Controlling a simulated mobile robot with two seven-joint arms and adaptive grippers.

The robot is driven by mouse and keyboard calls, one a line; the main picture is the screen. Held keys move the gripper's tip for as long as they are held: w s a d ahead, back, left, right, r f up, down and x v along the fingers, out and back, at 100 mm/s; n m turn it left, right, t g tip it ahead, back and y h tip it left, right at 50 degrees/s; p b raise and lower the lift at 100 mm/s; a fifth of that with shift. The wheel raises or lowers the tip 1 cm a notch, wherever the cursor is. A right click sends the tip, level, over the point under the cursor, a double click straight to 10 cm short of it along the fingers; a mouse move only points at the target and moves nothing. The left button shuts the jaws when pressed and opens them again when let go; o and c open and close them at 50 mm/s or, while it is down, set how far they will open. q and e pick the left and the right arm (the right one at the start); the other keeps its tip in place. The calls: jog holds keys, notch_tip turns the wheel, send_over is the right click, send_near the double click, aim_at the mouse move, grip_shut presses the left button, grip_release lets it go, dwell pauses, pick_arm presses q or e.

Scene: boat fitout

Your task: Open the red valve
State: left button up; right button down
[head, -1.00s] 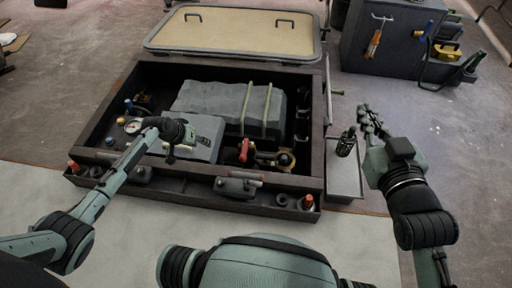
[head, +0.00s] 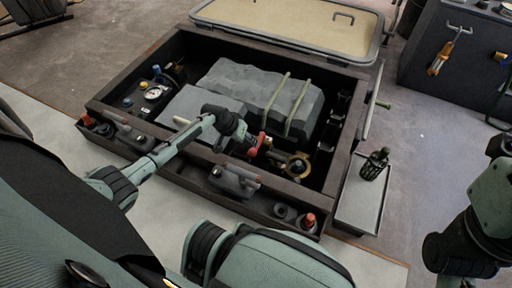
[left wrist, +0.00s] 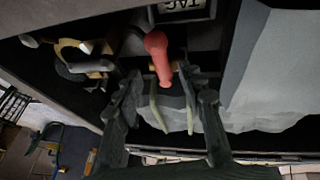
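The red valve (head: 256,144) is a red handle inside the dark open box, near the front edge and beside brass fittings (head: 298,166). In the left wrist view the red handle (left wrist: 158,58) lies ahead of the fingers, in line with the gap between them. My left gripper (head: 243,136) reaches into the box right beside the handle. In the left wrist view its fingers (left wrist: 163,84) are spread on either side of the handle's near end; I cannot tell whether they touch it. My right arm shows at the right edge, but its gripper is out of view.
The box's front ledge (head: 232,180) carries small fittings. A side tray (head: 362,205) holds a dark bottle-like object (head: 375,163). A beige lid (head: 290,25) lies behind.

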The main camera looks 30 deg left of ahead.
aim_at(253, 148)
pick_arm(q)
jog(key=b+x, duration=0.3)
jog(key=x, duration=0.4)
jog(key=shift+d+b, duration=0.1)
jog(key=shift+b, duration=0.2)
jog(key=shift+c, duration=0.4)
grip_shut()
